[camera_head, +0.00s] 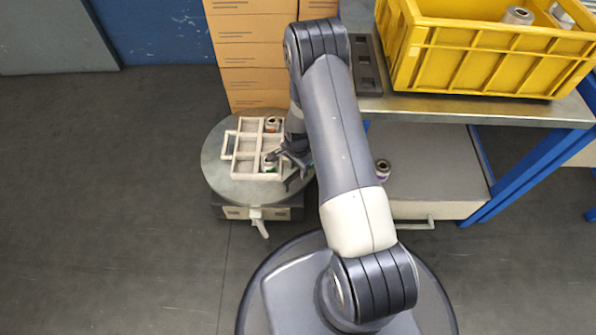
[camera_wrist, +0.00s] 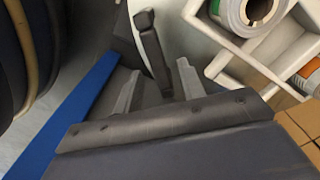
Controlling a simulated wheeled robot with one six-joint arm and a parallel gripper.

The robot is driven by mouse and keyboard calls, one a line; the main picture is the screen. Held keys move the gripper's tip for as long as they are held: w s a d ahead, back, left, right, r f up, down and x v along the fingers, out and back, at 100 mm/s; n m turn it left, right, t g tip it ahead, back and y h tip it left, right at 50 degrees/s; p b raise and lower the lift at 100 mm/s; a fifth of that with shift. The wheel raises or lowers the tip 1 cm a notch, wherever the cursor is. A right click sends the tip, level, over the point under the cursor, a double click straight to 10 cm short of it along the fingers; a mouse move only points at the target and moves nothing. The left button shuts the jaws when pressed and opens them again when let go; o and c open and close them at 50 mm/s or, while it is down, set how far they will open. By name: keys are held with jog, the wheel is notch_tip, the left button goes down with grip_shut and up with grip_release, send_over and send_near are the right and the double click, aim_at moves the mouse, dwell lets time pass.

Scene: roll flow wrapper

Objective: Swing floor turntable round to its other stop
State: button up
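The floor turntable (camera_head: 214,172) is a round grey disc on a low base, left of my arm. A white divided tray (camera_head: 234,168) with a side handle sits on it and holds a few rolls. The tray and a roll (camera_wrist: 248,14) also show in the wrist view. My gripper (camera_head: 290,168) is low over the disc's right side, beside the tray. In the wrist view my gripper's (camera_wrist: 158,88) two grey fingers stand apart, with a dark upright bar (camera_wrist: 152,48) between them. I cannot tell whether they touch it. My arm hides part of the disc's right edge.
A pale lever (camera_head: 260,226) sticks out of the turntable base's front. Stacked cardboard boxes (camera_head: 250,60) stand behind. A steel bench (camera_head: 480,108) with a yellow crate (camera_head: 490,60) is at right, above a drawer with a roll (camera_head: 382,170). Floor at left is clear.

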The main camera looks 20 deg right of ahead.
jog(key=shift+f, duration=0.4)
jog(key=shift+c, duration=0.2)
grip_shut()
